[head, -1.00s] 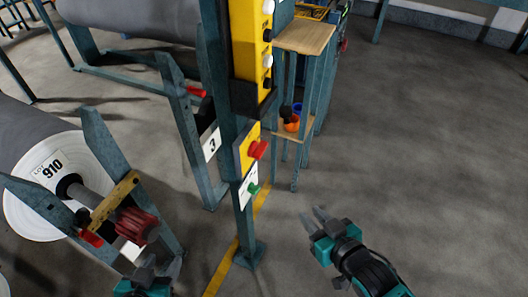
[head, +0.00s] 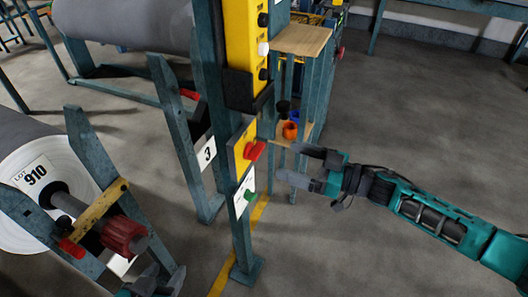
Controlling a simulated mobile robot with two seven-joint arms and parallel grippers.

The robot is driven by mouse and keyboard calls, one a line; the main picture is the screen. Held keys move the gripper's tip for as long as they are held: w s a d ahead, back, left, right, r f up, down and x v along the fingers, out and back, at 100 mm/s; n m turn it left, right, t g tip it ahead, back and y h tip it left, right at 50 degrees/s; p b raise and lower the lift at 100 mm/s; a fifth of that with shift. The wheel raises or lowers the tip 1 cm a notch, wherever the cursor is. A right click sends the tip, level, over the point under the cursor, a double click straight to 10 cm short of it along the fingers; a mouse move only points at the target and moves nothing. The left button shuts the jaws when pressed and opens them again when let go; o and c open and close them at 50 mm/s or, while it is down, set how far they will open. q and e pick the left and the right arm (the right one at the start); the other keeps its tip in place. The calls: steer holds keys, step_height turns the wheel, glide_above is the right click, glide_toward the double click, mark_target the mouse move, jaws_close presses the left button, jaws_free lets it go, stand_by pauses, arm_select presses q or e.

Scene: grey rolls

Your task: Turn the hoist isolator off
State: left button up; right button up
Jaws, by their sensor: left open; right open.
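A red switch handle (head: 255,150) sticks out from a yellow plate (head: 239,154) on the teal post, and looks like the isolator. Its exact turn position is hard to tell. Below it, a white plate (head: 241,199) carries a small green knob (head: 249,194). My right gripper (head: 286,162) is open and empty. Its fingers point left toward the post, a short way right of the red handle and apart from it in the picture. My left gripper (head: 153,281) shows only partly at the bottom edge, open, low and left of the post.
A yellow control box (head: 243,45) with black and white buttons hangs above the switch. A wooden shelf (head: 302,40) and an orange cup (head: 290,130) stand behind. A grey roll (head: 25,165) on a stand with a red handwheel (head: 122,235) is at left. Floor at right is clear.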

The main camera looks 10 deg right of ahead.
steer(key=x, duration=0.8)
steer(key=shift+b, duration=0.35)
steer(key=shift+d, duration=0.1)
steer(key=shift+c, duration=0.2)
steer(key=c, duration=1)
